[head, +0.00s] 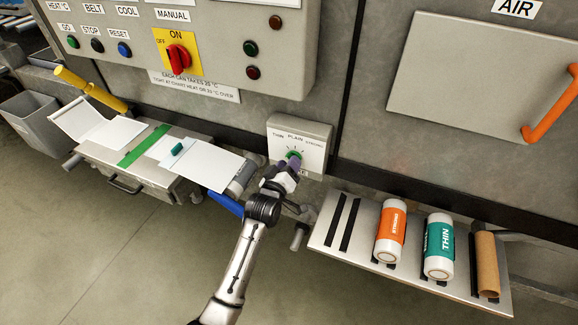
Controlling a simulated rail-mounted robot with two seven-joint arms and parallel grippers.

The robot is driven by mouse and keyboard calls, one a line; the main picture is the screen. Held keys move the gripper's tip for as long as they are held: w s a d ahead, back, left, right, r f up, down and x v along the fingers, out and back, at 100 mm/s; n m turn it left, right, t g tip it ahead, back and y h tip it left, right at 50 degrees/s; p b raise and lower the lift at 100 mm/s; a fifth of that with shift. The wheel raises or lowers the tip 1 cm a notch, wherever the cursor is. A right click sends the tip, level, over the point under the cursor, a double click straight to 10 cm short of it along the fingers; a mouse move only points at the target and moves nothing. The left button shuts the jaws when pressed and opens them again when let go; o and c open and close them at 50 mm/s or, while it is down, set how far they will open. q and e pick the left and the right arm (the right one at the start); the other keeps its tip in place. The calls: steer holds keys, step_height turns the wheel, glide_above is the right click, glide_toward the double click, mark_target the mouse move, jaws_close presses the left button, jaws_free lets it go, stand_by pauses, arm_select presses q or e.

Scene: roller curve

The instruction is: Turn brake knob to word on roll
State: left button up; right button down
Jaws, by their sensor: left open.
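The brake knob (293,154) is a small green knob on a light plate (318,133) with THIN at left, PLAIN at the top and STRONG at right. My left gripper (292,166) is open right at the knob and covers much of it; I cannot tell whether it touches, or where the knob points. My right gripper is not in view.
The metal shelf (330,232) has two black strips at its empty left end. A tray table (140,172) with white sheets and a green strip is at left. A control panel (215,30) with a red switch hangs above. An orange handle (550,108) is on the right door.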

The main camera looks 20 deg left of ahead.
arm_select(q)
steer(key=shift+w, duration=0.3)
jaws_close()
stand_by(0.4)
